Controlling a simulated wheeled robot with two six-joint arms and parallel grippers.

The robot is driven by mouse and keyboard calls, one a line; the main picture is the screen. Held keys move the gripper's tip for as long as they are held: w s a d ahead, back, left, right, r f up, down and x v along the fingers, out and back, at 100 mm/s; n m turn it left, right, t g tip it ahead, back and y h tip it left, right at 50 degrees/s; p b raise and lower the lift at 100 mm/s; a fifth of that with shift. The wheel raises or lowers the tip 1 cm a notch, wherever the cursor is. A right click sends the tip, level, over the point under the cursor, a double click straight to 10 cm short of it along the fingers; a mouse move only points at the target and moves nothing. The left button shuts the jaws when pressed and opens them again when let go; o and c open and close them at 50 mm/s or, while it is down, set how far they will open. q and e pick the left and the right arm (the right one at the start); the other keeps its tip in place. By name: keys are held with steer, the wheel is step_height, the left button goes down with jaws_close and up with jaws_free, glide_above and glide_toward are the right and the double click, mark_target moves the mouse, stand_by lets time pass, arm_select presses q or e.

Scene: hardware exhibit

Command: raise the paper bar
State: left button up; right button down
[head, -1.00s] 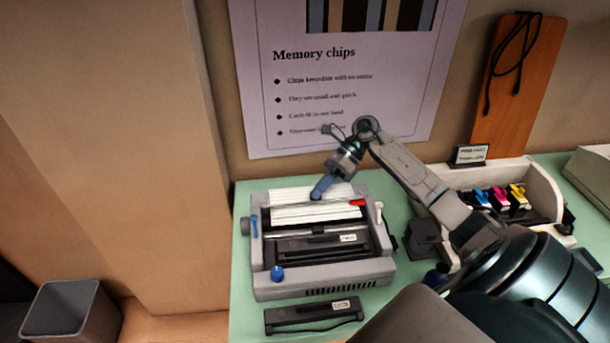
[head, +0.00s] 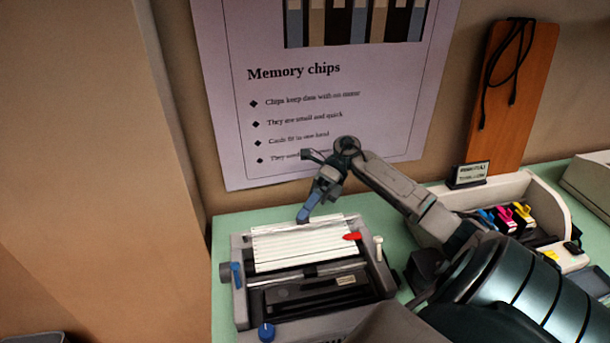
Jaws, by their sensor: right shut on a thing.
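The printer (head: 384,284) is a grey desktop machine on the green table top, with ribbed white paper (head: 300,248) across its upper part. A red lever tip (head: 352,237) sits at the paper's right side. My right gripper (head: 303,218) reaches in from the right, and its blue fingers point down at the paper's back edge. It is shut on the paper bar there. The fingers and the small size hide most of the grip, and I cannot make out the bar's full length. My left gripper is not in view.
A box of coloured ink cartridges (head: 516,215) stands right of the printer, behind my right arm. A small sign (head: 468,175) stands on it. An orange board (head: 500,110) with a black cable leans on the wall. A poster (head: 225,100) hangs behind the printer.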

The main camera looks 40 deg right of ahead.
stand_by(0.3)
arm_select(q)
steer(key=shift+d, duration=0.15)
arm_select(e)
steer(key=c, duration=1.6)
jaws_free()
steer(key=shift+o, duration=0.2)
steer(key=shift+d, duration=0.1)
